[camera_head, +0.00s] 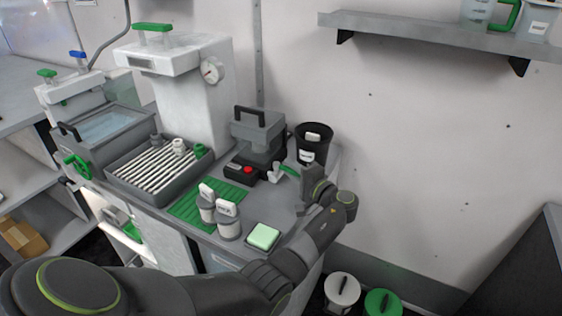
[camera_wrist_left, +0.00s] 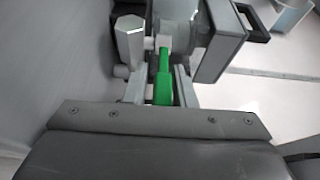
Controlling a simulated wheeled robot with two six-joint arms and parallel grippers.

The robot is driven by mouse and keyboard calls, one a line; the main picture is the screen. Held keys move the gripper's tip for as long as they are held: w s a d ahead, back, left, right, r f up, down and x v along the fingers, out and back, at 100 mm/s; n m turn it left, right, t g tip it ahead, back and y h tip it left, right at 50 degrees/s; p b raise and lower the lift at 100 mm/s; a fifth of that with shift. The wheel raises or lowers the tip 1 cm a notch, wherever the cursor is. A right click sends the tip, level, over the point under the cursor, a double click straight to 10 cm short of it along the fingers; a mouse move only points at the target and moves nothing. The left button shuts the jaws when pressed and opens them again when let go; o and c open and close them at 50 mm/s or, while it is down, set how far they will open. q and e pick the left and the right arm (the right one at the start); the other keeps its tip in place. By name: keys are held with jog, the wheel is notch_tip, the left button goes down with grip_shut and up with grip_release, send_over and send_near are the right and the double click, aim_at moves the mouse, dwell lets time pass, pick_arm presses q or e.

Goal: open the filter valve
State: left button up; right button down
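The filter valve has a green lever handle (camera_head: 291,170) and a pale body (camera_head: 276,173), low at the right side of the grey filter unit (camera_head: 258,133). My left gripper (camera_head: 297,179) is at this handle, with its arm reaching in from the lower left. In the left wrist view the green handle (camera_wrist_left: 163,82) runs lengthwise between the two fingers (camera_wrist_left: 160,76). The fingers flank it, with a visible gap on the left; the gripper looks open. Contact on the right side is hard to tell. My right gripper is not in view.
A black bin (camera_head: 314,146) stands close behind my left gripper. A black box with a red button (camera_head: 246,171) is left of the valve. Two labelled jars (camera_head: 228,222) and a pale green block (camera_head: 264,236) stand near the forearm.

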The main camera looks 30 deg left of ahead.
pick_arm(q)
jog(key=shift+w+a, duration=0.1)
jog(key=shift+a, duration=0.05)
jog(key=shift+r, duration=0.1)
grip_shut()
